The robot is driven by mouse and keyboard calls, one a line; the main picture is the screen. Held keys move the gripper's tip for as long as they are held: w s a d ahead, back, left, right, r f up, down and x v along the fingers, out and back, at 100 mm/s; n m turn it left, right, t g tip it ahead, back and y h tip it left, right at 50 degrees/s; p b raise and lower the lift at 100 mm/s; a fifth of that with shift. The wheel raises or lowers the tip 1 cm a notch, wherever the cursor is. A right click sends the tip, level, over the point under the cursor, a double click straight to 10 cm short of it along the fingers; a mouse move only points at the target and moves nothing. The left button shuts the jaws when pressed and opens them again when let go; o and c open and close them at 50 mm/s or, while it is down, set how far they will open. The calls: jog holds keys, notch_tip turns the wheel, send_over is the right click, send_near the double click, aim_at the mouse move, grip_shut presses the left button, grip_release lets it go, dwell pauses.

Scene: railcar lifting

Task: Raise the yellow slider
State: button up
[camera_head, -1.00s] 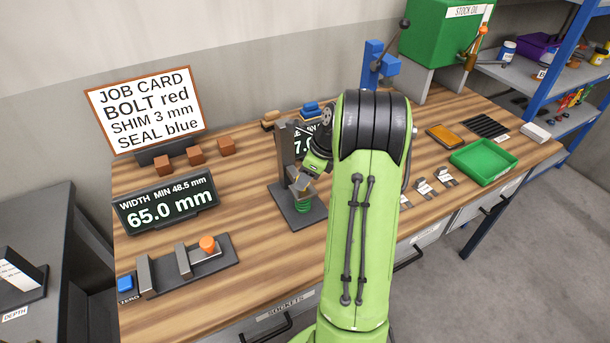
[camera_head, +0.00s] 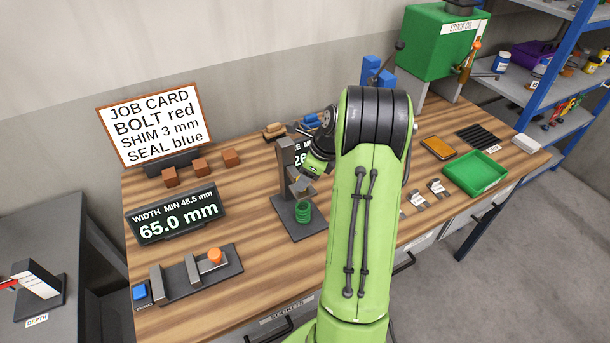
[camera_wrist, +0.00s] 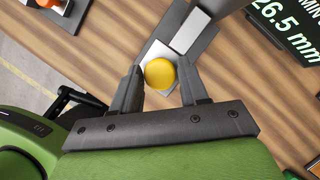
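The yellow slider shows as a round yellow knob (camera_wrist: 159,73) in the wrist view, in front of a pale plate on a dark upright stand. My gripper (camera_wrist: 160,78) has one finger on each side of the knob, with thin gaps seeming to show; contact is not clear. In the head view my gripper (camera_head: 304,184) is at the grey stand (camera_head: 287,165), above a green spring (camera_head: 304,213) on the stand's base. My arm and gripper hide most of the slider there.
A display behind the stand (camera_wrist: 283,25) reads 26.5 mm in the wrist view. A width gauge (camera_head: 190,276) with an orange knob and its 65.0 mm display (camera_head: 178,214) stand left. A green tray (camera_head: 475,172) and small metal pieces lie right. Brown blocks (camera_head: 200,166) sit behind.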

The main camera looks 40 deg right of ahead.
jog(key=shift+o, duration=1.3)
jog(key=p+v, duration=0.3)
jog(key=v, duration=1.2)
jog(key=shift+s+r+p, duration=0.15)
jog(key=shift+r+p, duration=0.2)
